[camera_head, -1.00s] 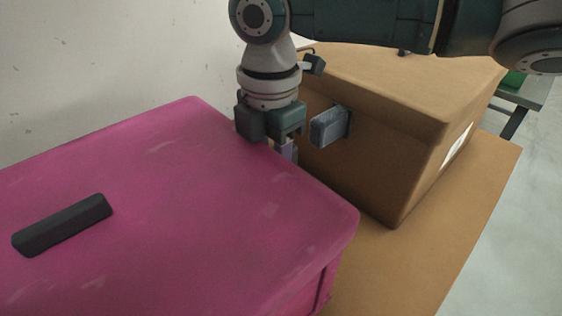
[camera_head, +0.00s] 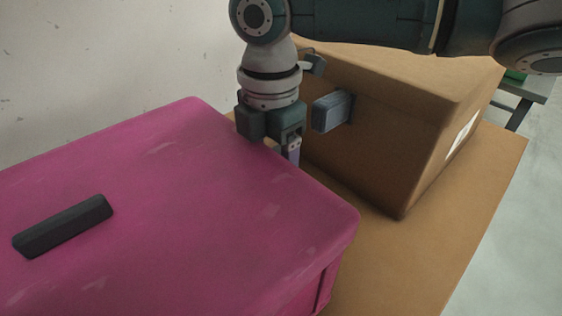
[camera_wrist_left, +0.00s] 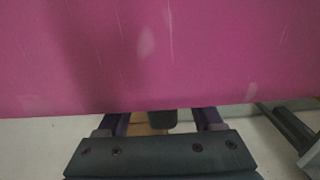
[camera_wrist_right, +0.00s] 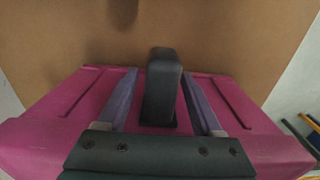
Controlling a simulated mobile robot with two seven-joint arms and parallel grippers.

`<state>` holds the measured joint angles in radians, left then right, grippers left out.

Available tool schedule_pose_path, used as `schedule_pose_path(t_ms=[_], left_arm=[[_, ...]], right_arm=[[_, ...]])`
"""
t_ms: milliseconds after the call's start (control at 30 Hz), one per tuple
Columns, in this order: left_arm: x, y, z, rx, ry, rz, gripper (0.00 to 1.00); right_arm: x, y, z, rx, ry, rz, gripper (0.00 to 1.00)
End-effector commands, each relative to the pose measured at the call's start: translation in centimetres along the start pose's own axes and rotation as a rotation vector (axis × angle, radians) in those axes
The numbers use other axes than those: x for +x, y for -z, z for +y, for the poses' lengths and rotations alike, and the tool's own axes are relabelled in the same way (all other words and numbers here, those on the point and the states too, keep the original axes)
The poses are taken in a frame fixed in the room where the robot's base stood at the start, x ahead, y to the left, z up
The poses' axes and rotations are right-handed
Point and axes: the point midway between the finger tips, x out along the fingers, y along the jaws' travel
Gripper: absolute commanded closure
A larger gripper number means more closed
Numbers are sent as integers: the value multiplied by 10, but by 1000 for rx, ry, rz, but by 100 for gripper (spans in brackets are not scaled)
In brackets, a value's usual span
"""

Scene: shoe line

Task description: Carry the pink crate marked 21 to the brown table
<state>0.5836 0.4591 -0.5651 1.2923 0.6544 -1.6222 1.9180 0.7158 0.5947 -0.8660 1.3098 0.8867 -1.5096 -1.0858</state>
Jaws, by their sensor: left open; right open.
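The pink crate (camera_head: 200,200) fills the lower left of the head view; its number is not visible. My right gripper (camera_head: 292,150) reaches down at its far side. In the right wrist view, my open right fingers (camera_wrist_right: 163,98) stand on both sides of a black handle (camera_wrist_right: 160,90) on the crate's side, with visible gaps. In the left wrist view, my open left fingers (camera_wrist_left: 165,122) are at the crate's edge, with a dark handle (camera_wrist_left: 162,120) between them, partly hidden. The brown table (camera_head: 420,265) lies beyond and right of the crate.
A large brown box (camera_head: 385,130) with a dark handle and white label stands on the table, close behind my right gripper. A pale wall (camera_head: 110,60) is at the left. Bare table shows in front of the box. Grey floor lies at the right.

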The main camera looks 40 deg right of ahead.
Motion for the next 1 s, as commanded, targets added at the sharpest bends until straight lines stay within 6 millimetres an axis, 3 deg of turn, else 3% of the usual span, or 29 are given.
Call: schedule_pose_path(t_ms=[500,767,1000], left_arm=[[-101,1,1,0,-6,3,33],[-116,1,0,0,-1,2,33],[-116,0,0,0,0,1,33]], right_arm=[[0,0,0,0,0,1,33],[-9,0,1,-1,-4,2,33],[-59,0,2,-1,-7,0,33]])
